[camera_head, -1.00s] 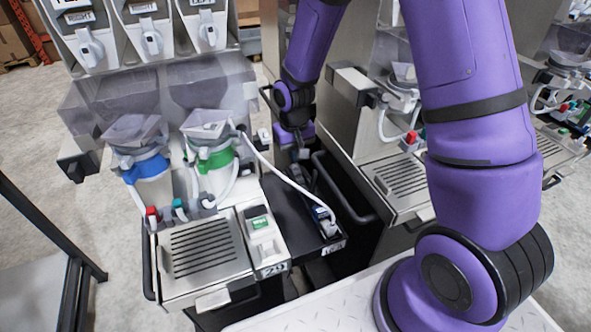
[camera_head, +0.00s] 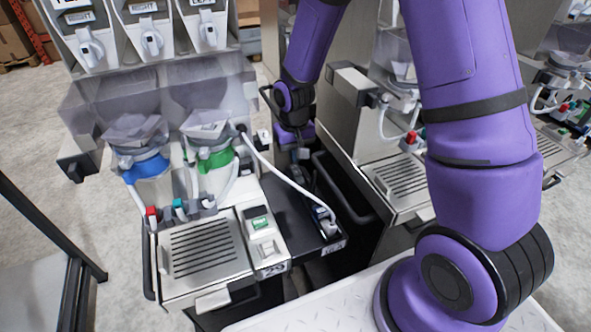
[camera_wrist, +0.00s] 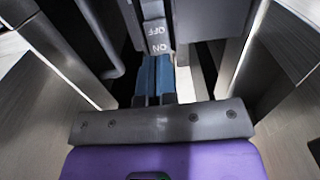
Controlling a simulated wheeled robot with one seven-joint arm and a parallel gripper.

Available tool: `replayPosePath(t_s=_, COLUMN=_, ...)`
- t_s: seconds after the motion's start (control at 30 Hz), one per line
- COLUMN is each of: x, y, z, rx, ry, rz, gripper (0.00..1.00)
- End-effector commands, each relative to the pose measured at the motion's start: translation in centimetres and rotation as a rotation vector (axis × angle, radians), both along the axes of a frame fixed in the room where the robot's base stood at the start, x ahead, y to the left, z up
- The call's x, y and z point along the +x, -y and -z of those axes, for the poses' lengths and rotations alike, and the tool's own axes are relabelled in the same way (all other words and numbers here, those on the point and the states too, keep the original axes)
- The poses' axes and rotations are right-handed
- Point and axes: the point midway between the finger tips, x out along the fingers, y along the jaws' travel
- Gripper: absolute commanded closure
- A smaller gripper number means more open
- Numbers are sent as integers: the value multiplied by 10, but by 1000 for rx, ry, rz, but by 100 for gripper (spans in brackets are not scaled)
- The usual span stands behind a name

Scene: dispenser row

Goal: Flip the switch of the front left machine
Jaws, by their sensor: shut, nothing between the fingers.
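The switch (camera_wrist: 154,28) is a grey rocker with white OFF and ON lettering, upside down, at the top middle of the wrist view. The front left machine (camera_head: 205,250) carries a label 29 in the head view; its switch is not clear there. My gripper (camera_wrist: 156,60) is shut and empty. Its blue-grey fingertips lie just below the ON end of the switch; whether they touch cannot be told. In the head view my wrist reaches into the gap right of this machine, and the fingertips are hard to make out.
A second machine (camera_head: 400,180) stands close on the right of the gap. A dark shelf (camera_head: 285,205) with a white cable (camera_head: 285,180) lies in the gap. A dark handle (camera_head: 345,195) borders it. Walls rise close on both sides of my gripper.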

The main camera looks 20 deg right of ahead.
Motion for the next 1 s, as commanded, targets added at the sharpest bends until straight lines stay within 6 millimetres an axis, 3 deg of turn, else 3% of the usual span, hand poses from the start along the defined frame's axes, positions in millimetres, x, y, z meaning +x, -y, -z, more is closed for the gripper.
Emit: replayPosePath(t_s=1.0, x=0, y=0, z=10, rx=0, ry=-1, rz=0, gripper=100)
